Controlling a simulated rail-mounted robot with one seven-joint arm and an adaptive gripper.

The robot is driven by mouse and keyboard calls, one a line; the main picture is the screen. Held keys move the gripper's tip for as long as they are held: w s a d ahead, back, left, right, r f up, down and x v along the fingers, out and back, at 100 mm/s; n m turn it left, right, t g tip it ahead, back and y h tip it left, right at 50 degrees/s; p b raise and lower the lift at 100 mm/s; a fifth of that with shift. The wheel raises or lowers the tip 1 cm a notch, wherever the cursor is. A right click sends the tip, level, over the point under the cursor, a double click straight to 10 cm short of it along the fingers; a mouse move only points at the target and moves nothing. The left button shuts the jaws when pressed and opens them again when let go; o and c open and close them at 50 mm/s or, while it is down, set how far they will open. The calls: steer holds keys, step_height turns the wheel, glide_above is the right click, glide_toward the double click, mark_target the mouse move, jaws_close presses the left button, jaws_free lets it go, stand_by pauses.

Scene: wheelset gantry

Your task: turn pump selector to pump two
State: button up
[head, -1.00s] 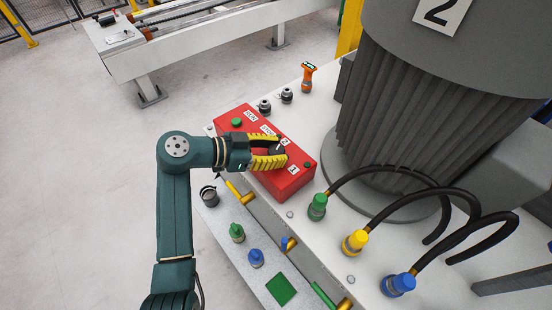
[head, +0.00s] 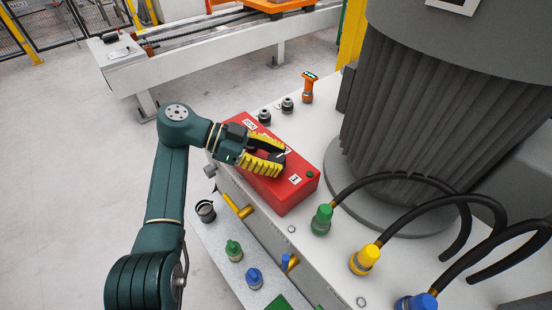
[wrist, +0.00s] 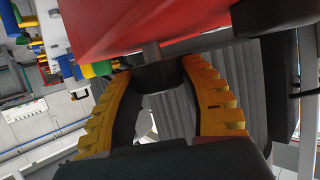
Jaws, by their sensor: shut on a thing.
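The red control box (head: 272,192) stands on the pale deck, with a RUN label (head: 249,124) and a "1" label (head: 295,180) on its top. My gripper (head: 273,159) reaches over the box from the left, its yellow padded fingers shut on the dark selector knob (head: 280,157). In the wrist view the knob (wrist: 157,74) sits on a short shaft from the red box (wrist: 130,25), between the fingers (wrist: 160,105). The "2" label and part of the box top are mostly hidden by my gripper. I cannot tell which way the knob points.
A large grey ribbed motor (head: 400,120) stands to the right. Green (head: 321,218), yellow (head: 366,258) and blue (head: 418,302) capped hose connectors are in front of it. An orange handheld tool (head: 309,88) stands behind the box. A lower shelf (head: 215,240) holds capped parts.

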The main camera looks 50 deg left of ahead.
steer(key=shift+f, duration=0.25)
steer(key=o, duration=1.2)
steer(key=shift+d, duration=0.1)
steer(key=shift+r, duration=0.15)
steer(key=shift+s+a+r, duration=0.15)
steer(key=shift+a, duration=0.1)
steer(key=v, duration=1.1)
steer(key=shift+s+a, duration=0.2)
steer(key=shift+s, duration=0.05)
